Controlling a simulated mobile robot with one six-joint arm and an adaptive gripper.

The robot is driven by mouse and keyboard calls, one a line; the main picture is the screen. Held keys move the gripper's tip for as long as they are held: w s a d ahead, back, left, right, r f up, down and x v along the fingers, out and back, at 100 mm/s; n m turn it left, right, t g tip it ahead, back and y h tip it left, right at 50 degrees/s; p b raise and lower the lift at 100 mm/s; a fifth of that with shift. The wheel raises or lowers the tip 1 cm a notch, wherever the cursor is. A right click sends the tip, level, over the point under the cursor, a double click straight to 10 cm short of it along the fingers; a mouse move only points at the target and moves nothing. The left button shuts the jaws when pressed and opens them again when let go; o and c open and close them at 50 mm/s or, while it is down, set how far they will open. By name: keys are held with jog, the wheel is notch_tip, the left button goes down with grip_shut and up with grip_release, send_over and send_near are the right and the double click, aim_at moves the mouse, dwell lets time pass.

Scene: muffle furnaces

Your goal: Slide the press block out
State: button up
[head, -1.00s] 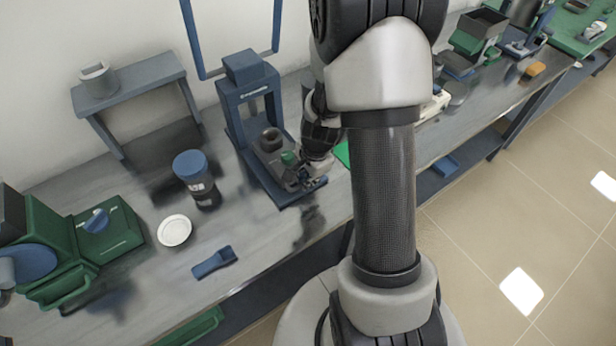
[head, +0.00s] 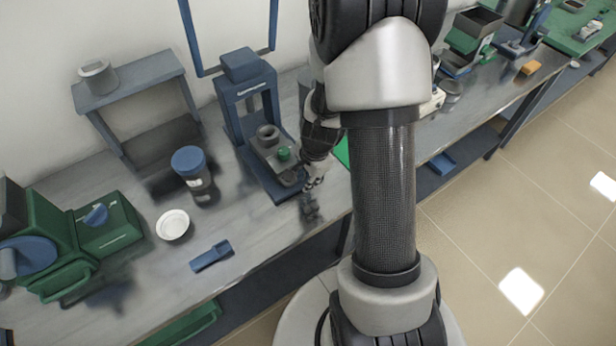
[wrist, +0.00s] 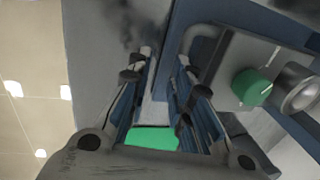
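The press block is a grey block (head: 270,155) with a green knob (head: 284,154) and a grey ring-shaped piece (head: 268,132) on it. It sits on the base of the blue press (head: 233,120). In the wrist view the block (wrist: 228,68), its green knob (wrist: 252,87) and a bent grey handle (wrist: 196,38) are at the right. My gripper (head: 312,183) is low beside the front right of the press. In the wrist view my gripper (wrist: 164,58) is open with nothing between its fingers. The handle is close to the right finger; I cannot tell if they touch.
A blue-lidded jar (head: 192,170), a white dish (head: 173,225) and a blue scoop-like tool (head: 211,256) lie left of the press. A green device (head: 100,235) stands at far left. A small grey stand (head: 130,85) is at the back. The bench's front edge is close to my gripper.

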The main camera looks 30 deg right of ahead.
jog(key=shift+s+r+p, duration=0.15)
jog(key=shift+r+p, duration=0.55)
jog(key=shift+p, duration=0.05)
jog(key=p+v, duration=1.5)
jog(key=v, duration=0.3)
jog(key=shift+d+r, duration=0.15)
jog(key=shift+r, duration=0.1)
dwell(0.5)
jog(key=v, duration=1.2)
